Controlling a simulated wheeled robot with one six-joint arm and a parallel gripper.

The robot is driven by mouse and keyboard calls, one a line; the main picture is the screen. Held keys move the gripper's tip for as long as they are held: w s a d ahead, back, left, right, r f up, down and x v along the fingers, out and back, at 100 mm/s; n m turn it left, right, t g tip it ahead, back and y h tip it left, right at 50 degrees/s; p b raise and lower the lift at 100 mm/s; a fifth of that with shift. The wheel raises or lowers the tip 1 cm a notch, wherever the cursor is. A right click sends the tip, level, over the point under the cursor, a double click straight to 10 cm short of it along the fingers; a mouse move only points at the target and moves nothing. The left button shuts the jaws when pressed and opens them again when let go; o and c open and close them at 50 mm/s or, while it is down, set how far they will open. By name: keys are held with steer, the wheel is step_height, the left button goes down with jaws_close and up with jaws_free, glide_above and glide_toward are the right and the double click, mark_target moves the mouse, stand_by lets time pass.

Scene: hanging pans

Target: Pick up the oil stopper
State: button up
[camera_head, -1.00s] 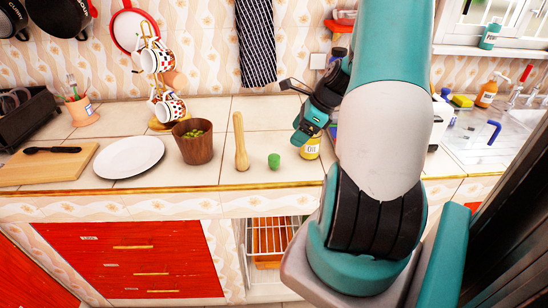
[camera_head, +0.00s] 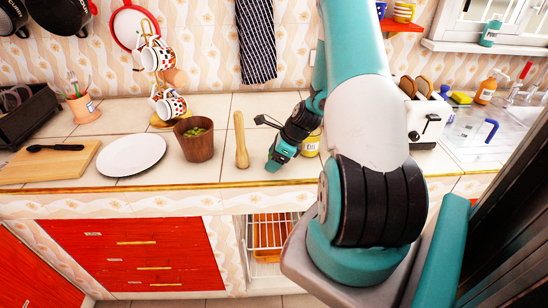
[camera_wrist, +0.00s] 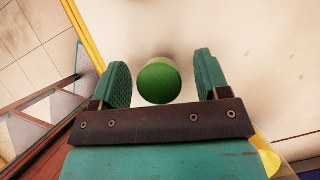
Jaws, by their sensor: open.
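The oil stopper is a small green cylinder (camera_wrist: 159,81) standing on the light counter in the wrist view. My gripper (camera_wrist: 160,80) is open, with one finger on each side of the stopper and a gap visible on both sides. In the head view my gripper (camera_head: 275,164) is down at the counter's front part, and it hides the stopper there. The yellow oil bottle (camera_head: 311,145) stands just right of my gripper, partly covered by it.
A white toaster (camera_head: 427,119) is to the right. The counter's front edge (camera_head: 200,187) is near.

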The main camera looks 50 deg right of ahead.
steer(key=c, duration=1)
